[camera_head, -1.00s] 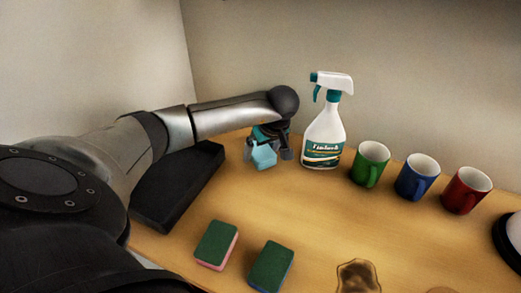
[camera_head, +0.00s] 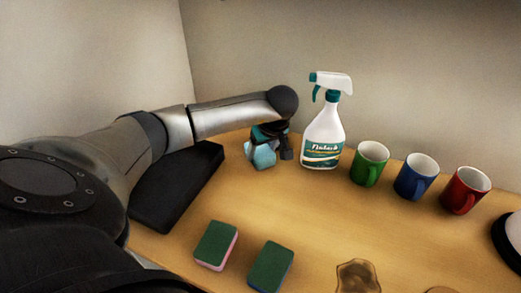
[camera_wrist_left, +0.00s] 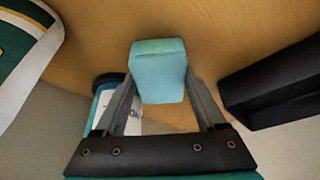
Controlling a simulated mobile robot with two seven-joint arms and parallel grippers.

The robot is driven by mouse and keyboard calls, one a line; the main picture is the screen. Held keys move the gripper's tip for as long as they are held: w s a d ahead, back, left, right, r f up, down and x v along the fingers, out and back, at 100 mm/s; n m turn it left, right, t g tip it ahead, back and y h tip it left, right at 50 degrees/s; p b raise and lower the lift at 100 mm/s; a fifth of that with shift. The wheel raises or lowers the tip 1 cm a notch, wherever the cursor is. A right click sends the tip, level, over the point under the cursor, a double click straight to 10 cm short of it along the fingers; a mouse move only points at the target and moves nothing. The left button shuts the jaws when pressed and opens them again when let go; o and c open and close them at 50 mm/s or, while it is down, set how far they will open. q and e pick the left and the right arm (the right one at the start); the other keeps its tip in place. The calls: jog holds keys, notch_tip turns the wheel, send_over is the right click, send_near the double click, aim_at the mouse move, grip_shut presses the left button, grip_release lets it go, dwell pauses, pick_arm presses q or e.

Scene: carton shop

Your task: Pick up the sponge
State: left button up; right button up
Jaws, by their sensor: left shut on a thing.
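A light blue sponge-like block (camera_head: 262,155) is at the back left of the wooden table, left of the spray bottle. My left gripper (camera_head: 268,153) comes down over it from above. In the left wrist view the block (camera_wrist_left: 160,72) sits between the two fingers, which touch its sides. The gripper is shut on it. I cannot tell whether the block touches the table. Two other sponges lie flat at the front: one green and pink (camera_head: 216,244), one green and blue (camera_head: 270,267). My right gripper is not in view.
A white spray bottle (camera_head: 321,140) stands close right of the gripper. Green (camera_head: 369,164), blue (camera_head: 415,178) and red (camera_head: 465,191) mugs stand further right. A black block (camera_head: 178,186) is at left. A brown spill (camera_head: 357,277) lies in front. The table's middle is clear.

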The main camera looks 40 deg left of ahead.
aim_at(260, 155)
pick_arm(q)
jog(key=shift+r, duration=0.1)
jog(key=shift+s+d+r, duration=0.1)
jog(key=shift+s+r, duration=0.25)
jog(key=r, duration=0.6)
jog(key=shift+s+r+p, duration=0.2)
jog(key=shift+r+p, duration=0.05)
jog(key=shift+p, duration=0.1)
jog(key=s+d, duration=0.3)
jog(key=s, duration=0.6)
jog(key=s+d+b, duration=0.1)
jog(key=s+d, duration=0.1)
jog(key=s, duration=0.7)
jog(key=shift+d+f, duration=0.15)
jog(key=shift+d, duration=0.25)
